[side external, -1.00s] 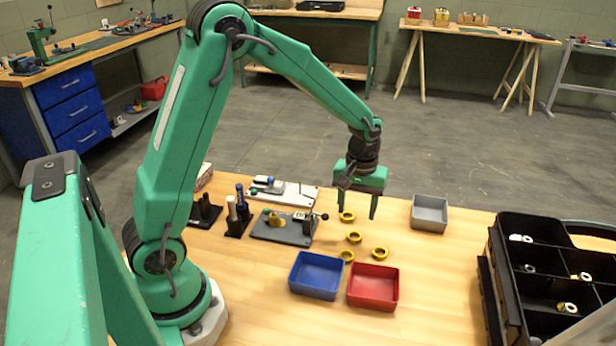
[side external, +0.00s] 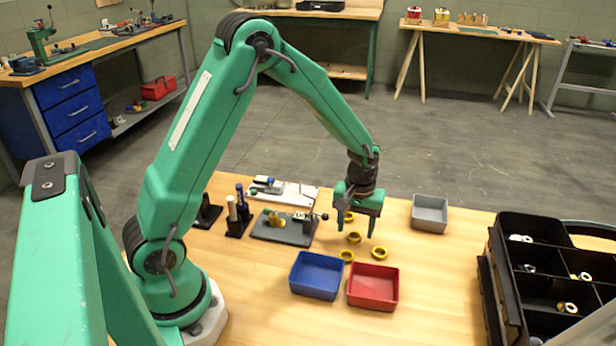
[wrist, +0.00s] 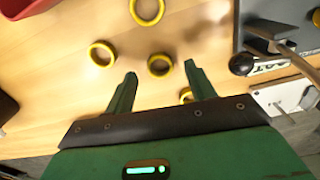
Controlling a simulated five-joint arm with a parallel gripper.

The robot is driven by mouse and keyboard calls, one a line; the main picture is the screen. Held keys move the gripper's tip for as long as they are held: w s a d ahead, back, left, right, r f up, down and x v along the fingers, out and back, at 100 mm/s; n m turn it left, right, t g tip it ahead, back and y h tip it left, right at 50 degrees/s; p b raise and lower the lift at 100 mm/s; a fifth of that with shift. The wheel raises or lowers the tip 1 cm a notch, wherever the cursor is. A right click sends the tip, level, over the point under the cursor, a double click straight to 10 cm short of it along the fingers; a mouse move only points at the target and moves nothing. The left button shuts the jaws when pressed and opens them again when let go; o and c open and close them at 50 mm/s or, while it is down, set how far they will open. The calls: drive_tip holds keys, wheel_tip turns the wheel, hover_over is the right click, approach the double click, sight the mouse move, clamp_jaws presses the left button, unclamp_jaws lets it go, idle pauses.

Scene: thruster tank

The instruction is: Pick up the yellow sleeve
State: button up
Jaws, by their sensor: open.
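Several yellow ring-shaped sleeves lie flat on the wooden table. In the side view one (side external: 354,238) is just below my gripper (side external: 356,230), one (side external: 379,253) is right of it, one (side external: 347,255) is by the blue tray, and one (side external: 349,217) is partly hidden behind a finger. My gripper points down, open and empty, a little above the table. In the wrist view, the fingertips (wrist: 160,69) stand either side of a sleeve (wrist: 160,65). Another sleeve (wrist: 101,53) is left of the fingers, one (wrist: 147,10) is at the top, and one (wrist: 186,95) is mostly hidden by a finger.
A blue tray (side external: 304,291) and a red tray (side external: 385,302) stand in front of the sleeves. A grey tray (side external: 428,226) is behind right. A grey fixture plate (side external: 283,237) lies to the left, and a black divided crate (side external: 507,270) stands far right.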

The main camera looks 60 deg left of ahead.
drive_tip(key=shift+f, duration=0.9)
drive_tip(key=c, duration=1.1)
drive_tip(key=shift+r, duration=0.15)
drive_tip(key=shift+r, duration=0.5)
wheel_tip(320, 180, up, 3)
drive_tip(key=shift+r, duration=0.1)
drive_tip(key=s+d+r, duration=0.2)
drive_tip(key=d, duration=0.1)
drive_tip(key=s+d+r, duration=0.1)
drive_tip(key=d+r, duration=0.1)
drive_tip(key=d, duration=0.2)
drive_tip(key=s+d+r, duration=0.2)
drive_tip(key=d, duration=0.1)
drive_tip(key=shift+s+d+r, duration=0.15)
drive_tip(key=shift+s+r, duration=0.15)
